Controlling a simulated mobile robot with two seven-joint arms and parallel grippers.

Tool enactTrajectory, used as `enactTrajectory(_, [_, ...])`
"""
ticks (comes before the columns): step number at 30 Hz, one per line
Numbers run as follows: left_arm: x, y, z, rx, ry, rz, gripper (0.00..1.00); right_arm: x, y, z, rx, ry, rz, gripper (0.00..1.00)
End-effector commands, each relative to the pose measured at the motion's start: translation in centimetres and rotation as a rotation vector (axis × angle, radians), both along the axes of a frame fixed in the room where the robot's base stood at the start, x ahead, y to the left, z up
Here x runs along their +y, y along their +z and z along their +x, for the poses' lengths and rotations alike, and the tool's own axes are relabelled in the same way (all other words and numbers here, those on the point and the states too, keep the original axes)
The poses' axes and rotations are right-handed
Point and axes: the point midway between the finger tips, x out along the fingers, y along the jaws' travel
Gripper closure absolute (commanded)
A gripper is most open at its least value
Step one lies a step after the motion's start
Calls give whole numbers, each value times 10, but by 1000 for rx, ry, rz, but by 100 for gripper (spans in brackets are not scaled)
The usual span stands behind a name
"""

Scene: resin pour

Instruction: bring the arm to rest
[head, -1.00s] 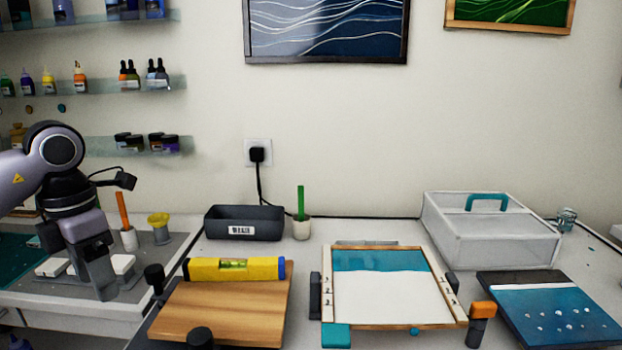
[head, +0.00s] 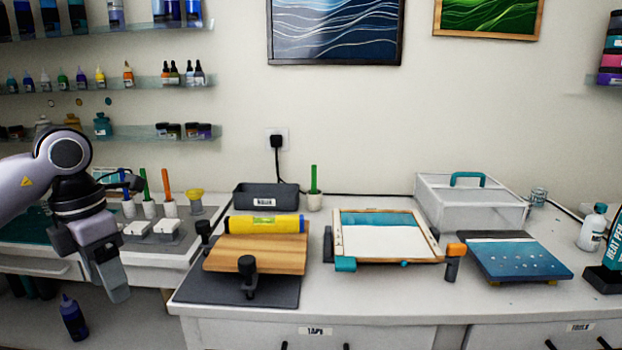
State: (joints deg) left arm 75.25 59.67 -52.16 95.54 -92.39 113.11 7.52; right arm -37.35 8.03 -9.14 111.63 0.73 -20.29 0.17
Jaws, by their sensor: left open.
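My left arm comes in from the left. Its gripper (head: 116,283) points down in front of the left side table, empty, with its jaws open. My right gripper is not in view.
A framed panel (head: 388,250) with a teal band, a blue panel (head: 520,262) and a clear box with a teal handle (head: 471,203) stand on the bench. A dark bin (head: 265,196) sits at the back. A purple bottle (head: 73,318) stands low at the left.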

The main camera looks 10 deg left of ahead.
Motion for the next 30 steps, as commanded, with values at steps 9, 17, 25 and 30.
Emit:
enactTrajectory(9, [-148,-68,-8,63,-169,-554,37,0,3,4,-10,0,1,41])
enactTrajectory(17, [-254,-72,-33,157,-52,-1153,37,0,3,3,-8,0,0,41])
enactTrajectory(25, [-291,-59,-27,275,383,-1699,37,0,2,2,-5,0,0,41])
enactTrajectory(30, [-277,-77,-8,347,809,-1937,37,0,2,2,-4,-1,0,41])
